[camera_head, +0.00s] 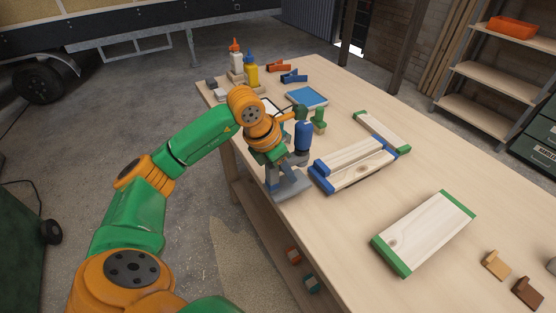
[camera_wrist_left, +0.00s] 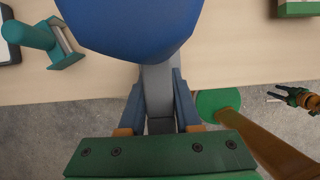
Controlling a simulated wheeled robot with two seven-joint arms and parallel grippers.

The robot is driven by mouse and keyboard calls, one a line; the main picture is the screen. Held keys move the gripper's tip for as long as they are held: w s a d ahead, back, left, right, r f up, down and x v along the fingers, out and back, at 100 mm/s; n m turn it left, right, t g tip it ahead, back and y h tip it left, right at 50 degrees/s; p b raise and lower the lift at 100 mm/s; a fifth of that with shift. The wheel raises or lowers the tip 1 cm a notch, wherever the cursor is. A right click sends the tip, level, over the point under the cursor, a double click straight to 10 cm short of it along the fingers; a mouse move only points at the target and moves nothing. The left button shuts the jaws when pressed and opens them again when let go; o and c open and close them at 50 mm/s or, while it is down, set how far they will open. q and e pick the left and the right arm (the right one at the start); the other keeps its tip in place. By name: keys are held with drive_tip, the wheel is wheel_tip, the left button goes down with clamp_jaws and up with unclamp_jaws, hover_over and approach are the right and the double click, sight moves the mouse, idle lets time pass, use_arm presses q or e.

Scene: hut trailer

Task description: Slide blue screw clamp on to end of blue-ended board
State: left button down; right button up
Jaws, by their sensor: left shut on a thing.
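The blue screw clamp (camera_head: 303,136) stands at the table's near-left edge with its blue handle up. My left gripper (camera_head: 280,168) is shut on its grey bar. In the left wrist view the clamp's blue handle (camera_wrist_left: 130,25) fills the top, and its bar runs between the fingers of my left gripper (camera_wrist_left: 160,95). The blue-ended board (camera_head: 356,169) lies on the table just right of the clamp. Its near blue end (camera_head: 320,178) is close to the clamp; I cannot tell whether they touch.
A green clamp (camera_head: 319,121) stands behind the blue one. Green-ended boards lie behind (camera_head: 383,130) and to the right (camera_head: 424,232). Glue bottles (camera_head: 251,72), orange and blue clamps (camera_head: 293,76) and a blue pad (camera_head: 306,97) are farther back.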

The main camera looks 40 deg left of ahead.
sight(303, 175)
use_arm(q)
drive_tip(key=shift+f+b, duration=0.3)
drive_tip(key=shift+f, duration=0.25)
drive_tip(key=shift+a+f+b, duration=0.2)
drive_tip(key=shift+f+b, duration=0.8)
drive_tip(key=shift+f, duration=0.25)
drive_tip(key=shift+w+d+r+p, duration=0.25)
drive_tip(key=shift+w+d+p, duration=0.05)
drive_tip(key=shift+w+p, duration=0.1)
drive_tip(key=shift+w+d+f+p, duration=0.1)
drive_tip(key=shift+w+d+p, duration=0.15)
drive_tip(key=shift+w, duration=0.25)
drive_tip(key=shift+w+d+p, duration=0.1)
drive_tip(key=shift+w+p, duration=0.1)
drive_tip(key=shift+w, duration=0.3)
drive_tip(key=shift+w+d, duration=0.25)
drive_tip(key=shift+w, duration=0.3)
drive_tip(key=shift+w+d, duration=0.2)
drive_tip(key=shift+w, duration=0.35)
drive_tip(key=shift+w+d+p, duration=0.15)
drive_tip(key=shift+w+d, duration=0.15)
drive_tip(key=shift+w, duration=0.45)
drive_tip(key=shift+w+d+p, duration=0.15)
drive_tip(key=shift+w+d, duration=0.15)
drive_tip(key=shift+w, duration=0.45)
drive_tip(key=c, duration=0.6)
unclamp_jaws()
drive_tip(key=shift+o, duration=0.4)
drive_tip(key=shift+s, duration=0.15)
